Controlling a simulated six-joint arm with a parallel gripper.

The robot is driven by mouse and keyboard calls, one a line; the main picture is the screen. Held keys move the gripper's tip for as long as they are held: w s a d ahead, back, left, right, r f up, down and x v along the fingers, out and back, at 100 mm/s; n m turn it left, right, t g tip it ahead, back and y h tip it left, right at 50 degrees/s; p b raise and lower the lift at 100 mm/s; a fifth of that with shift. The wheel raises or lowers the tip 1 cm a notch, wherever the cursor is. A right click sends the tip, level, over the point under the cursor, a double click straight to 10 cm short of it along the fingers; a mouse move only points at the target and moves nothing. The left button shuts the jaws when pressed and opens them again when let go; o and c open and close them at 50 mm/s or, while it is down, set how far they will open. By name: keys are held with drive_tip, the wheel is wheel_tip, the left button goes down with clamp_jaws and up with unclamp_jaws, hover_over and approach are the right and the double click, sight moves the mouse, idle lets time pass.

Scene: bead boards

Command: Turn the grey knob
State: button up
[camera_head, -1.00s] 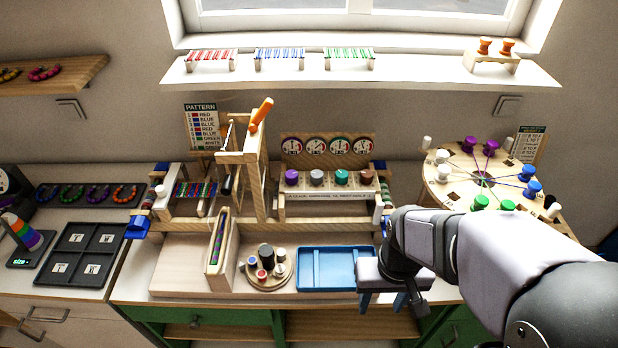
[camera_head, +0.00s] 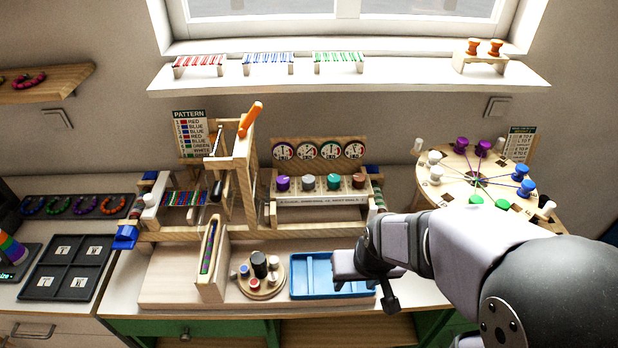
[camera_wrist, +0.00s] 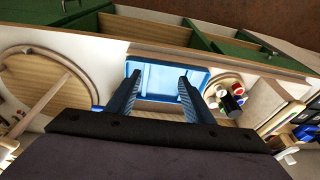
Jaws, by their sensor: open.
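The grey knob (camera_head: 308,182) sits on a pale wooden knob block, between a purple knob (camera_head: 283,183) and a teal knob (camera_head: 333,182); a brown knob (camera_head: 358,181) is at the right end. My gripper (camera_wrist: 160,78) is open and empty in the wrist view, its two blue-grey fingers apart above the blue tray (camera_wrist: 168,72). In the head view its body is over the tray's right end, in front of and to the right of the grey knob, clear of it. The fingers are hidden there. The grey knob cannot be made out in the wrist view.
Dials (camera_head: 308,151) stand behind the knobs. A wooden frame with an orange handle (camera_head: 250,118) rises to their left. A round stand of pegs (camera_head: 262,285) is left of the blue tray (camera_head: 310,292). A thread wheel (camera_head: 447,187) stands at the right.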

sight(306, 198)
drive_tip(key=w+a+t+b, duration=0.3)
drive_tip(key=w+t, duration=0.1)
drive_tip(key=w, duration=0.3)
drive_tip(key=w+a+t+b, duration=0.3)
drive_tip(key=w+t+b, duration=0.1)
drive_tip(key=w, duration=0.3)
drive_tip(key=w+a+t+b, duration=0.3)
drive_tip(key=w+t+b, duration=0.1)
drive_tip(key=w, duration=0.3)
drive_tip(key=shift+w+a+r+m+t+h, duration=0.2)
drive_tip(key=shift+w+a+m+t+h, duration=0.1)
drive_tip(key=shift+a+m+t, duration=0.15)
drive_tip(key=shift+r+t+h+b, duration=0.3)
drive_tip(key=shift+r+t+b, duration=0.15)
drive_tip(key=shift+t+b, duration=0.3)
drive_tip(key=shift+d+r+m+t+h+b, duration=0.15)
drive_tip(key=shift+m+t+h+b, duration=0.1)
drive_tip(key=shift+t+h+b, duration=0.2)
drive_tip(key=shift+w, duration=0.1)
drive_tip(key=w+p, duration=0.1)
drive_tip(key=w, duration=0.7)
drive_tip(key=w+d+p, duration=0.1)
drive_tip(key=w, duration=0.2)
drive_tip(key=shift+w+p, duration=0.3)
drive_tip(key=shift+w, duration=0.1)
